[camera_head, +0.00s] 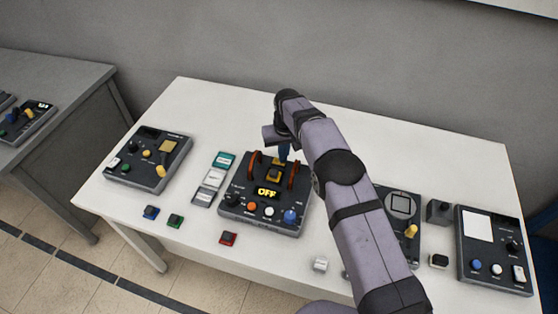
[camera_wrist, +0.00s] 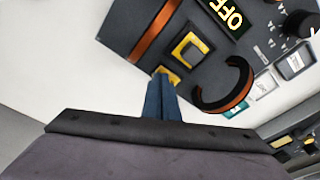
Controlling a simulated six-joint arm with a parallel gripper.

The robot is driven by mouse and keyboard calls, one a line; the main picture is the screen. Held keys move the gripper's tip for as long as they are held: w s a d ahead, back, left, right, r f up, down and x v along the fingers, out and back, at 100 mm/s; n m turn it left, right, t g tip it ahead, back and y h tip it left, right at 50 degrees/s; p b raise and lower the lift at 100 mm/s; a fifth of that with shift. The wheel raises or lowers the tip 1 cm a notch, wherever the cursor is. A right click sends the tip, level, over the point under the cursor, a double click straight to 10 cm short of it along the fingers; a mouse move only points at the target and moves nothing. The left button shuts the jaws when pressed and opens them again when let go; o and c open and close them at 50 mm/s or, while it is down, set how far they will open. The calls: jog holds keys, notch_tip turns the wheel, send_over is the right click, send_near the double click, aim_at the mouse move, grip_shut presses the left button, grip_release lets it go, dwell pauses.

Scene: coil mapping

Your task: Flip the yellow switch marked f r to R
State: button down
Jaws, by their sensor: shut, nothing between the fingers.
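A dark panel (camera_head: 235,204) stands mid-table with a lit OFF display (camera_head: 267,192) and two curved orange-red handles. Between the handles is a yellow-framed control (camera_head: 272,175), also in the wrist view (camera_wrist: 188,50). A smaller yellow part (camera_wrist: 170,74) lies beside it at the panel's edge, partly hidden by my fingers. I cannot read f or r markings on either, nor tell which way a switch is set. My gripper (camera_head: 283,158) points down at the panel's back edge. Its blue fingers (camera_wrist: 161,80) are shut and empty, at or close to the smaller yellow part; contact is unclear.
The orange-red handles (camera_head: 254,165) (camera_wrist: 225,100) rise close on both sides of the yellow controls. Another panel (camera_head: 135,165) stands left, and one (camera_head: 491,262) at far right. Loose coloured blocks, including a red one (camera_head: 228,238), lie in front. The back of the table is clear.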

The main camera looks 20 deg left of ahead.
dwell(0.3)
notch_tip(320, 180, up, 7)
jog(key=p, duration=0.4)
dwell(0.5)
jog(key=shift+f, duration=0.1)
